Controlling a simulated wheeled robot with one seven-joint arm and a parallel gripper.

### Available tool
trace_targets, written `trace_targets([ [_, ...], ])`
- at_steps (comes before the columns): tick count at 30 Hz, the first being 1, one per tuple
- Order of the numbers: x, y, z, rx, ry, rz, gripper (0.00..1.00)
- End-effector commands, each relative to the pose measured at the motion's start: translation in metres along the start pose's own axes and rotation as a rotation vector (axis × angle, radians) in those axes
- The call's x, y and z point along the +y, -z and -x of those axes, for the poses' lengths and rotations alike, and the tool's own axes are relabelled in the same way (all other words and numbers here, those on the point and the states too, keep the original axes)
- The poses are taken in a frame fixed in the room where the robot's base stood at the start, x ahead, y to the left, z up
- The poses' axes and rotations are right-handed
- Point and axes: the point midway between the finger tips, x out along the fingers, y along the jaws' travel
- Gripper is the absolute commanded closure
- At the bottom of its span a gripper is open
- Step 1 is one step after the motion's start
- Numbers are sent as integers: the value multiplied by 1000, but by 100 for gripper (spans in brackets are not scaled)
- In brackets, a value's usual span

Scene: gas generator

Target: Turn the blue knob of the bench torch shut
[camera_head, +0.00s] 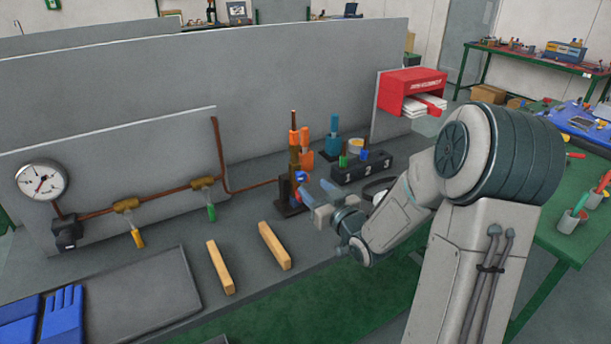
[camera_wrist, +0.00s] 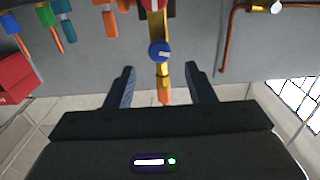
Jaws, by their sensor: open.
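The bench torch (camera_head: 294,165) stands upright on the bench, a brass-brown tube with orange parts on a dark base. Its blue knob (camera_head: 300,177) faces my gripper. My gripper (camera_head: 317,203) is just right of and in front of the torch. In the wrist view my gripper (camera_wrist: 160,82) has its two fingers apart, one on each side of the torch line. The knob shows between and beyond the fingertips, and nothing is seen held.
A copper pipe (camera_head: 160,197) with yellow- and green-handled valves runs left to a pressure gauge (camera_head: 42,181). A black numbered rack (camera_head: 361,167) stands to the right of the torch. Two wooden bars (camera_head: 274,246) lie in front. A red dispenser (camera_head: 412,88) stands at the back right.

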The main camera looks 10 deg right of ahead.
Motion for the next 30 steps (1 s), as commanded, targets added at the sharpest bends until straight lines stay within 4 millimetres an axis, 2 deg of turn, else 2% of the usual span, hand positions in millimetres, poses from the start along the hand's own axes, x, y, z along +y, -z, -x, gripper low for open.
trace_targets([
  [3,0,1,-24,1,2,-2,51],
  [9,0,1,-51,1,1,0,51],
  [14,0,0,-59,0,-1,0,51],
  [22,0,0,-60,0,-1,1,51],
  [24,0,0,-60,0,-1,1,70],
  [27,0,0,-60,0,-1,1,94],
  [30,3,0,-59,0,-2,0,94],
])
